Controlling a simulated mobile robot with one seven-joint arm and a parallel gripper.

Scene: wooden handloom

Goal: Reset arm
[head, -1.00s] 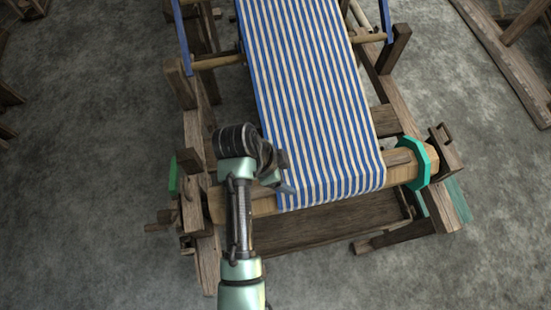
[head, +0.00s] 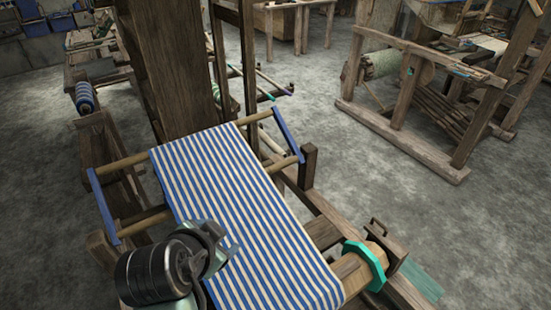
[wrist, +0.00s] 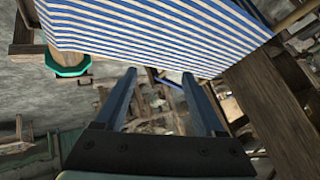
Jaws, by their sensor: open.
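My gripper (wrist: 159,74) is open in the wrist view, with its two blue-grey fingers apart and nothing between them. In the head view my arm's end is at the lower left, and a fingertip shows by the left edge of the striped cloth (head: 240,215). The blue and white cloth also fills the top of the wrist view (wrist: 155,30). I cannot tell the distance from the fingers to the cloth. My lower arm links are out of the picture in the head view.
The wooden cloth beam (head: 352,272) with its teal ratchet wheel (head: 364,264) is at the loom's front right. A thick wooden post (head: 172,70) stands behind the cloth. Another loom (head: 425,100) stands at the upper right. Grey floor (head: 440,215) is open on the right.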

